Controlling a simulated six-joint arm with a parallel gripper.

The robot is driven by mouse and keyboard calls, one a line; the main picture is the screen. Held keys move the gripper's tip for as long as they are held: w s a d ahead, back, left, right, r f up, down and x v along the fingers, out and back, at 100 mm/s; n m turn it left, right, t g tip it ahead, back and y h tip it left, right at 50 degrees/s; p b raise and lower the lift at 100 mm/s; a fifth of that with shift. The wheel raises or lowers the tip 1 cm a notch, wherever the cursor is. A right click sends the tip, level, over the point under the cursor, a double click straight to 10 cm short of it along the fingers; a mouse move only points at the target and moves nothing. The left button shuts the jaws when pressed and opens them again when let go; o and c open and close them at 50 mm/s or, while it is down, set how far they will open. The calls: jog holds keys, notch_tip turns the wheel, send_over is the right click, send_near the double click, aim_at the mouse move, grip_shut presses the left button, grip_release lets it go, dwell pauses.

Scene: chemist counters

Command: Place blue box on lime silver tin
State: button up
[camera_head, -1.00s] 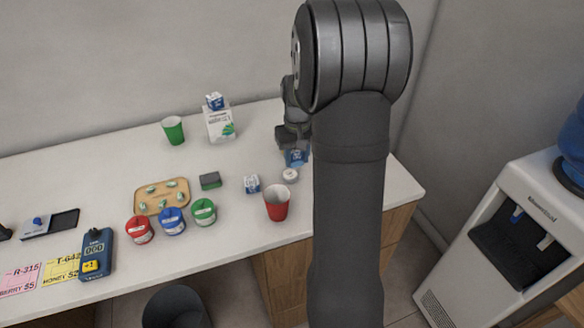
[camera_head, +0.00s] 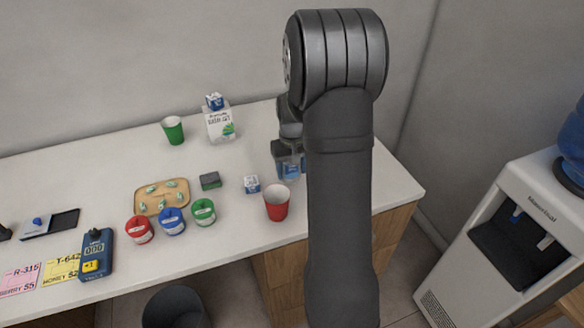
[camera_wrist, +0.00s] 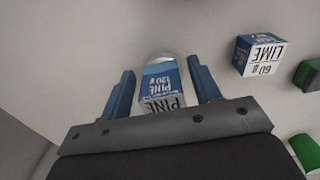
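The blue box (camera_wrist: 160,80), with a white panel reading PINE, is between the two fingers of my gripper (camera_wrist: 161,72) in the wrist view. A narrow gap shows on each side of the box, so the fingers look open around it. A round silver rim, likely the silver tin (camera_wrist: 160,57), shows just past the box, which seems to sit over it; contact is hidden. The tin's label cannot be read. In the head view my gripper (camera_head: 289,166) is low over the counter at its right part, with the box (camera_head: 291,171) partly visible; the tin is hidden there.
A red cup (camera_head: 277,204) is close in front of my gripper. A dark green block (camera_head: 210,181) and white carton (camera_head: 219,124) stand left.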

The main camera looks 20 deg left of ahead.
notch_tip(320, 180, up, 12)
jog(key=shift+r, duration=0.2)
dwell(0.5)
jog(key=shift+f, duration=0.15)
notch_tip(320, 180, down, 12)
jog(key=shift+r, duration=2.05)
